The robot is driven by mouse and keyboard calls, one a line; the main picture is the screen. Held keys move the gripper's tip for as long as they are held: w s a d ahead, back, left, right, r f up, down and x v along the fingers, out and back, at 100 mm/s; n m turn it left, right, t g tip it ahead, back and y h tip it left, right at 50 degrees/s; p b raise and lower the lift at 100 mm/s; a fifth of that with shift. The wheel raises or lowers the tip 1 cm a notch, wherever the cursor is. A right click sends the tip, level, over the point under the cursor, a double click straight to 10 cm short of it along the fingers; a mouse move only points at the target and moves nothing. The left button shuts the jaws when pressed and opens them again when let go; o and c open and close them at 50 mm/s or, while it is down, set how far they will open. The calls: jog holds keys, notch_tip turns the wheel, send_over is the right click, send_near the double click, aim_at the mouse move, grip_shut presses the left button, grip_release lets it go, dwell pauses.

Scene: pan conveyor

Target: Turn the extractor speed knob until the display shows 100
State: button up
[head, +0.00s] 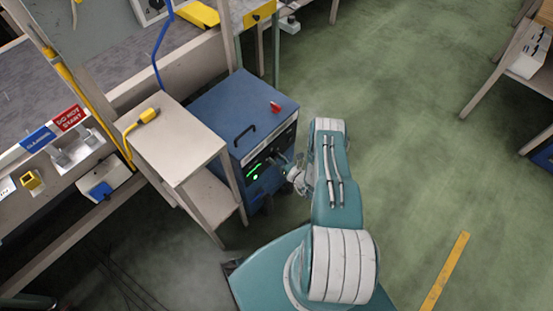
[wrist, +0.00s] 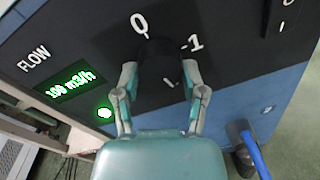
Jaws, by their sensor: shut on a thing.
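The extractor is a blue box (head: 225,100) with a black front panel, left of my arm in the head view. In the wrist view its green display (wrist: 70,87) appears to read 100 m3/h beside the word FLOW; the digits are slightly blurred. The dark speed knob (wrist: 160,50) sits on the panel below the white 0 and left of the 1 mark. My gripper (wrist: 160,70) has one finger on each side of the knob and is shut on it. In the head view my gripper (head: 291,172) is at the panel and the knob is hidden.
A beige side table (head: 165,140) with a yellow connector (head: 148,116) stands left of the extractor. A red item (head: 275,107) and a black handle (head: 245,134) are on the extractor's top. A blue lever (wrist: 254,150) is at lower right in the wrist view.

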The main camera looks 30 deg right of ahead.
jog(key=shift+w+d+r, duration=0.1)
jog(key=shift+w, duration=0.05)
dwell(0.3)
jog(key=o, duration=1.2)
jog(key=shift+c, duration=0.2)
jog(key=v, duration=1.2)
